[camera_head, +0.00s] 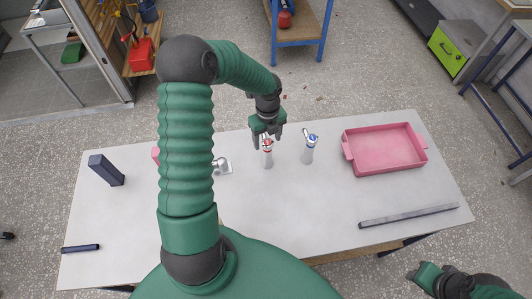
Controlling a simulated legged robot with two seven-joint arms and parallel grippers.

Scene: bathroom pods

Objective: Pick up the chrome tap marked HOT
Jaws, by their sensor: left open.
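A chrome tap with a red mark (267,158) stands upright on the light grey table (335,205); the lettering is too small to read. A similar tap with a blue mark (309,152) stands to its right. My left gripper (267,140) is open at the top of the red-marked tap, with its fingers pointing down. I cannot tell whether the fingers touch it or are around it. My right gripper (424,277) is low at the right, off the table's front edge; its fingers are not clear.
A pink tray (385,173) sits at the table's right, with a grey bar (408,216) in front. A small chrome fitting (222,166) is left of the taps, partly behind my arm. Dark blocks (106,170) and (81,248) lie at the left.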

